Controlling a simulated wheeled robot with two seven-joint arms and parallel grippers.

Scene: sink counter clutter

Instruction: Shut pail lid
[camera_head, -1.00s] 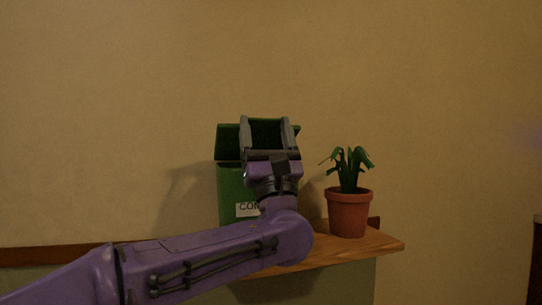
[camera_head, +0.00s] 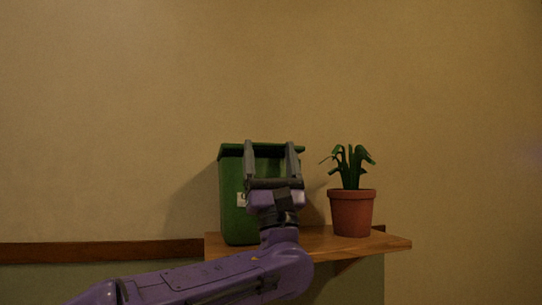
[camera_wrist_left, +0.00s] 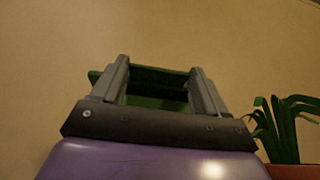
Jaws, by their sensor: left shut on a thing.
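The green pail (camera_head: 230,200) stands upright on the wooden shelf, with a partly covered white label on its front. Its green lid (camera_head: 229,151) lies nearly flat across the top; I cannot tell whether a small gap is left. My left gripper (camera_head: 269,147) is in front of the pail's upper part, fingers pointing up, and is shut on the lid. In the left wrist view the lid (camera_wrist_left: 160,78) shows between the two grey fingers and sticks out past the left one. The gripper hides part of the pail's front. My right gripper is not in view.
A potted plant (camera_head: 351,211) in a terracotta pot stands right of the pail, close to my gripper's right side. The wooden shelf (camera_head: 388,243) ends just past it. The wall is behind; the space above is clear.

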